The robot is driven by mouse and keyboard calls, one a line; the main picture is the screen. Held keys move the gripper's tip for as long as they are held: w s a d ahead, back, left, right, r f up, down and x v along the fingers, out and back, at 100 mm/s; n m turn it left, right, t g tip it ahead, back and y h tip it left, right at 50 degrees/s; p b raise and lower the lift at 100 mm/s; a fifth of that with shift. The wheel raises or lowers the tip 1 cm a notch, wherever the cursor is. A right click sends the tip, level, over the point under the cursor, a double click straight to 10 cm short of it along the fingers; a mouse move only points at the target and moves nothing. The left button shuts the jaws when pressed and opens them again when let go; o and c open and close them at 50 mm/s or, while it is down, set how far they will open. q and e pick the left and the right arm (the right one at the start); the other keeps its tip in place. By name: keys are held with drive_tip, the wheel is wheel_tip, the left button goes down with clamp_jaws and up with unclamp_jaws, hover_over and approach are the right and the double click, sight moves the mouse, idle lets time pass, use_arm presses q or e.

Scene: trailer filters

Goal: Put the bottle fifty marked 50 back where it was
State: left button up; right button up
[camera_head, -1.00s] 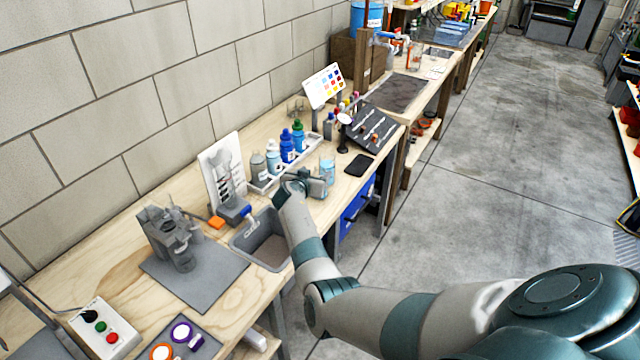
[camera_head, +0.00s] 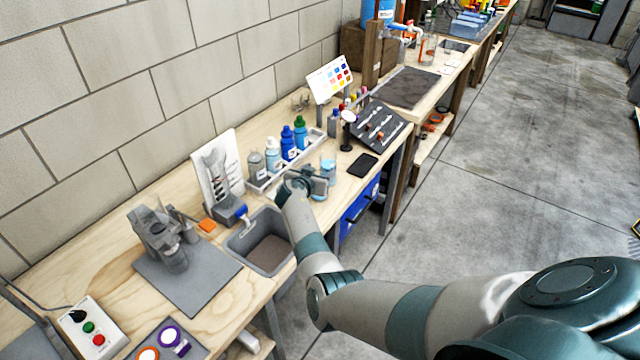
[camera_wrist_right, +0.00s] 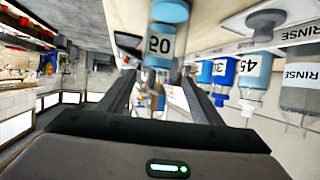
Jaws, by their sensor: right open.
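The bottle marked 50 (camera_wrist_right: 165,42) shows upside down in the right wrist view, with a pale label and light-blue parts. It is in line with the gap between the fingers of my right gripper (camera_wrist_right: 158,75), which are apart. I cannot tell whether either finger touches it. In the head view my right gripper (camera_head: 318,187) is low over the bench, right of the sink. A clear vessel with light-blue contents (camera_head: 328,168) stands just beyond it and seems to be the same bottle. My left gripper is not in view.
A white rack (camera_head: 262,187) along the wall holds grey, light-blue, blue and green bottles. The sink (camera_head: 243,262) lies left of my gripper. A black phone-like slab (camera_head: 362,166) and a dark tool stand (camera_head: 380,128) are to the right. The floor aisle is clear.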

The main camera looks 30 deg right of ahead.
drive_tip(key=shift+d+f, duration=0.1)
drive_tip(key=shift+d, duration=0.05)
drive_tip(key=shift+c, duration=1.3)
drive_tip(key=c, duration=1)
clamp_jaws()
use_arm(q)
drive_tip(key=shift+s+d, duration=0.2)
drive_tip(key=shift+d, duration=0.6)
use_arm(e)
drive_tip(key=shift+s, duration=0.1)
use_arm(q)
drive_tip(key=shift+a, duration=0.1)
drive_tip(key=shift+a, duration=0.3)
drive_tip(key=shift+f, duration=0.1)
